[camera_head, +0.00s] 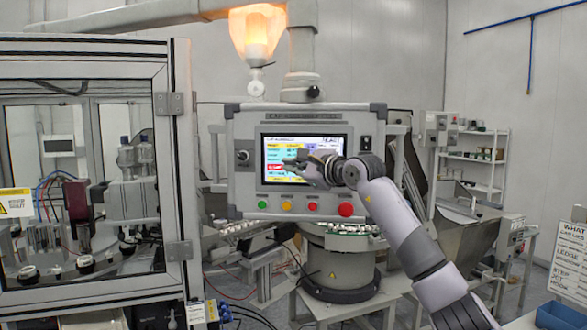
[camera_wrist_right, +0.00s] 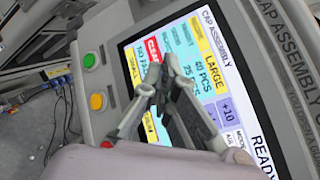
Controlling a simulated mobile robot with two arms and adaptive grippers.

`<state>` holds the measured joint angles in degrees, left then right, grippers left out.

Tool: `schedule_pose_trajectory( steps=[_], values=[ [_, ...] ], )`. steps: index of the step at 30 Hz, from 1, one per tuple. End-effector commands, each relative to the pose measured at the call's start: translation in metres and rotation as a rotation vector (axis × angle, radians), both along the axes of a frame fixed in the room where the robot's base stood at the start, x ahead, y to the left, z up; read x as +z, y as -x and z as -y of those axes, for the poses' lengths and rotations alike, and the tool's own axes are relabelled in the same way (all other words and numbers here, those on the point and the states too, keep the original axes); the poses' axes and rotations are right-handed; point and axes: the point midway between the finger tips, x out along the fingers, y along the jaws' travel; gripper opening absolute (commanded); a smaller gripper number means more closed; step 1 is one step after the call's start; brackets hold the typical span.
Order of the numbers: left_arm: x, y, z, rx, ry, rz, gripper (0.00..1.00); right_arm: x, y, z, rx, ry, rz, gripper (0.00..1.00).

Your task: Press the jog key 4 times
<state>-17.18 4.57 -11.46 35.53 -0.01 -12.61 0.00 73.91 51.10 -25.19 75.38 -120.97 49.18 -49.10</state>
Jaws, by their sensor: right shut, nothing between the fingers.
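The control panel (camera_head: 240,180) is a grey box on an arm, with a lit touch screen (camera_head: 305,140) headed "CAP ASSEMBLY" in the right wrist view (camera_wrist_right: 240,85). The screen carries coloured fields, among them yellow, red and lilac ones, and the word "READY". I cannot make out a key marked jog; part of the screen is hidden by my gripper. My right gripper (camera_head: 288,163) is in front of the lower part of the screen. In the right wrist view its fingers (camera_wrist_right: 159,75) are shut and empty. I cannot tell whether they touch the screen. My left gripper is not in view.
A framed machine enclosure (camera_head: 90,72) stands at the left. A bowl feeder (camera_head: 338,270) stands below the panel.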

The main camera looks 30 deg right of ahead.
Motion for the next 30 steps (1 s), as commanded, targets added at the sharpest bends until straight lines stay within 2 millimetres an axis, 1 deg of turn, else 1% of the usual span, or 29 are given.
schedule_pose_trajectory(
  steps=[11,18,23,30],
  values=[
    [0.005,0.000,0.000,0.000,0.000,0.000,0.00,0.000,-0.004,0.003,0.000,-0.001,0.000,0.00],
    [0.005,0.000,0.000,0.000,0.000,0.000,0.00,0.000,-0.003,0.003,0.000,-0.001,0.000,0.00],
    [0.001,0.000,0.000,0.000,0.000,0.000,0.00,-0.001,-0.001,0.001,0.001,0.001,0.001,0.00],
    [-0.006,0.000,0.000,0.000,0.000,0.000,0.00,-0.001,0.007,-0.006,0.000,0.000,0.000,0.00]
  ],
)
